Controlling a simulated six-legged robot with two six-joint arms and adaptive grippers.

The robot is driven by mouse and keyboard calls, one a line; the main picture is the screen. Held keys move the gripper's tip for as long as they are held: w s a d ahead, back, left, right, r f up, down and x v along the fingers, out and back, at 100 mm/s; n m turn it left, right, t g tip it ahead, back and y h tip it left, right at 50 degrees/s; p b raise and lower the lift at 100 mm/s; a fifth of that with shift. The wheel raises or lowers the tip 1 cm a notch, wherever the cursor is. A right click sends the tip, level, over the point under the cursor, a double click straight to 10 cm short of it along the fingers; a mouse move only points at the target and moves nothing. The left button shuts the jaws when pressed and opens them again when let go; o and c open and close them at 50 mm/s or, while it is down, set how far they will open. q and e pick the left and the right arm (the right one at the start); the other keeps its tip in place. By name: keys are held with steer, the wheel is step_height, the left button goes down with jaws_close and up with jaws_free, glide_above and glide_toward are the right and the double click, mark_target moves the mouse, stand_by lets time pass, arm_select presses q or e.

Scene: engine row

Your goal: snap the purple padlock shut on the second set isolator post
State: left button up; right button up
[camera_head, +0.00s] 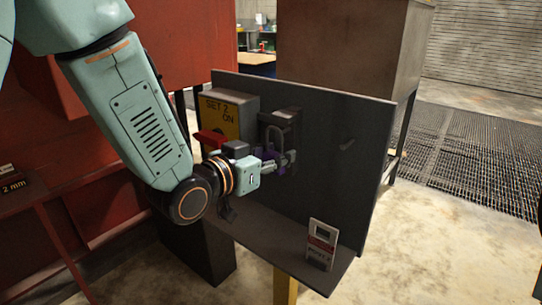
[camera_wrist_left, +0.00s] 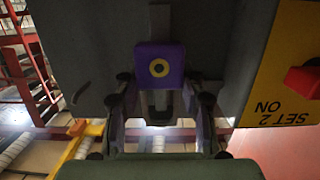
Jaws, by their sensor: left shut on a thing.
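My left gripper (camera_head: 278,161) is shut on the purple padlock (camera_wrist_left: 160,65) in front of the dark panel. In the left wrist view the padlock's body, with a yellow ring on its face, sits between the two fingers (camera_wrist_left: 160,82). In the head view the fingers hide much of the body, and its grey shackle (camera_head: 275,134) stands up in front of a dark bracket (camera_head: 283,117). I cannot tell whether the shackle is around the post or latched. The second set isolator (camera_head: 225,110) has a yellow "SET 2 ON" plate and a red handle (camera_head: 209,138). My right gripper is out of view.
The dark panel (camera_head: 350,150) stands behind the gripper, with a shelf (camera_head: 265,240) at its foot. A small white and red device or card (camera_head: 321,244) stands on the shelf's right part. Red machinery (camera_head: 90,195) is at left. Open floor lies to the right.

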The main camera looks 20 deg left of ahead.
mark_target(277, 142)
arm_select(q)
steer(key=shift+w+d, duration=0.15)
steer(key=shift+w, duration=0.35)
steer(key=shift+w, duration=0.1)
steer(key=shift+x, duration=0.8)
steer(key=shift+w+d+r, duration=0.1)
steer(key=shift+w+r, duration=0.05)
steer(key=shift+w, duration=0.3)
steer(key=shift+r+p, duration=1.2)
steer(key=shift+f, duration=0.3)
steer(key=shift+f+b, duration=0.3)
steer(key=shift+b, duration=0.15)
